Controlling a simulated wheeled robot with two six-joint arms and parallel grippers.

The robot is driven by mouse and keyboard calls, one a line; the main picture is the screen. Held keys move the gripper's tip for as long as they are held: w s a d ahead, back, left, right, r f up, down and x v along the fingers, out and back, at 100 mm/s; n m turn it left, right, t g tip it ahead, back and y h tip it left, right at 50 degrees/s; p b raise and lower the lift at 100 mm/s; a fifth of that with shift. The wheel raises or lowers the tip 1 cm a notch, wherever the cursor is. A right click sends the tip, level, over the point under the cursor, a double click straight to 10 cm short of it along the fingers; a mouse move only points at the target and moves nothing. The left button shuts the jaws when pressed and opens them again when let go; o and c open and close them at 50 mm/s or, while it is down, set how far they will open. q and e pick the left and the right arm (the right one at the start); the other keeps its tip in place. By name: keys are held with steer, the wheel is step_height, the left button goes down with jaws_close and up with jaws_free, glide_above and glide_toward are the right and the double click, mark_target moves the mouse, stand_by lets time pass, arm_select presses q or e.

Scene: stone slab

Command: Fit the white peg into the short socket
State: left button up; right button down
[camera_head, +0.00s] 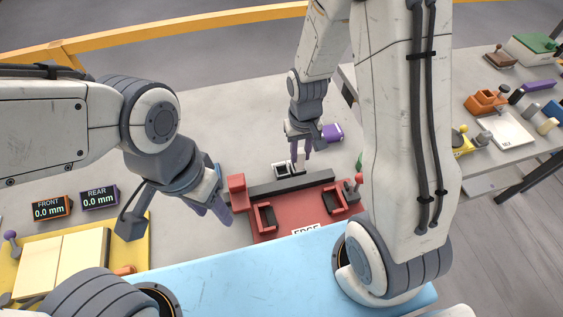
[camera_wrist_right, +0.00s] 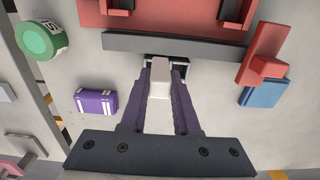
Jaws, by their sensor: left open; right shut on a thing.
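The white peg (camera_head: 300,160) is upright between the purple fingers of my right gripper (camera_head: 301,149); it also shows in the right wrist view (camera_wrist_right: 160,80). My right gripper is shut on it. A small white-rimmed, dark-centred socket (camera_head: 281,169) lies just left of the peg in the head view, behind a dark grey bar. In the right wrist view the peg's far end overlaps a dark, white-edged part by the bar; I cannot tell whether it is inside. My left gripper (camera_head: 214,202) is open and empty, left of the red fixture.
The red fixture (camera_head: 291,220) with the dark bar (camera_head: 318,180) stands in front of the socket. A purple block (camera_wrist_right: 96,102) and a green round thing (camera_wrist_right: 38,40) lie to the left in the right wrist view. Two displays (camera_head: 52,207) reading 0.0 mm stand at left.

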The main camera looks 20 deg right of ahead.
steer(key=w+a+f, duration=0.1)
steer(key=f, duration=0.1)
steer(key=w+a+f+p, duration=0.1)
steer(key=f, duration=0.1)
steer(key=w+a+f+p, duration=0.1)
steer(key=a+f, duration=0.1)
steer(key=shift+f, duration=0.55)
steer(key=shift+f, duration=0.2)
steer(key=c, duration=0.7)
jaws_free()
steer(key=shift+o, duration=0.2)
